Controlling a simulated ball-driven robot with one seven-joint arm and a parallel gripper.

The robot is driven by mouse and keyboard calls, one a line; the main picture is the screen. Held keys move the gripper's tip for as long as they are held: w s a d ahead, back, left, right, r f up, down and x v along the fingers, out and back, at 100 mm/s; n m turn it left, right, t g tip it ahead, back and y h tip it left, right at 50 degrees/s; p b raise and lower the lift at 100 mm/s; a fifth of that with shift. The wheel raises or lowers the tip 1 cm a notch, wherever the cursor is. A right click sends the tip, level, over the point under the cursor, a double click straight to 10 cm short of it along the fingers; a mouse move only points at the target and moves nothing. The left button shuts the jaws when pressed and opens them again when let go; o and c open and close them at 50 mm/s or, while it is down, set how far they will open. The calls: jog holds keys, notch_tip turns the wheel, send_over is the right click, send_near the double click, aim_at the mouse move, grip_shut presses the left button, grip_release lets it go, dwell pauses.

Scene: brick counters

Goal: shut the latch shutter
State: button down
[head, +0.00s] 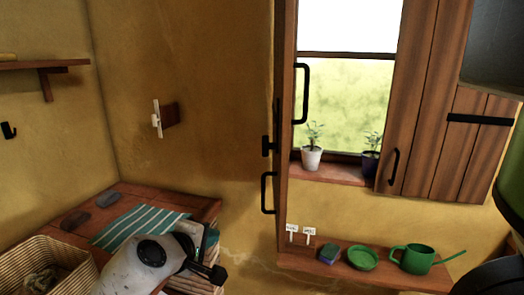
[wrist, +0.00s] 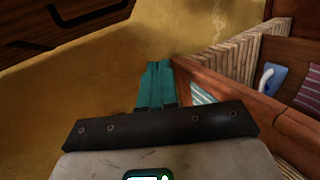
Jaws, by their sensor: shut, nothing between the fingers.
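The window's left shutter (head: 286,130) is a brown wooden panel seen nearly edge-on in the head view, standing open, with black handles and a black latch fitting (head: 268,146) along it. The right shutter (head: 420,150) lies open beside the window, with a black handle (head: 393,167) and a black strap (head: 480,120). I cannot tell which one is the latch shutter. My gripper shows in the wrist view with its teal fingers (wrist: 157,72) shut and empty. My arm is low at the left in the head view, well away from both shutters.
A wooden counter (head: 185,203) with a striped cloth (head: 135,225) and a wicker basket (head: 45,260) are at lower left. Under the window, a shelf (head: 300,262) holds a green watering can (head: 415,258) and a green dish (head: 362,258). Potted plants (head: 312,157) stand on the sill.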

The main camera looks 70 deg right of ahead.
notch_tip(320, 180, up, 25)
jog(key=s+a+m+g+h, duration=0.1)
jog(key=a+m+g+h, duration=0.1)
jog(key=m+g+h, duration=0.45)
jog(key=s+d+n+g+y+p, duration=0.1)
jog(key=s+d+p, duration=0.3)
jog(key=s+d, duration=0.4)
jog(key=shift+d+n+y, duration=0.55)
jog(key=shift+d+y, duration=0.3)
jog(key=shift+d, duration=0.6)
jog(key=shift+s+d+r, duration=0.1)
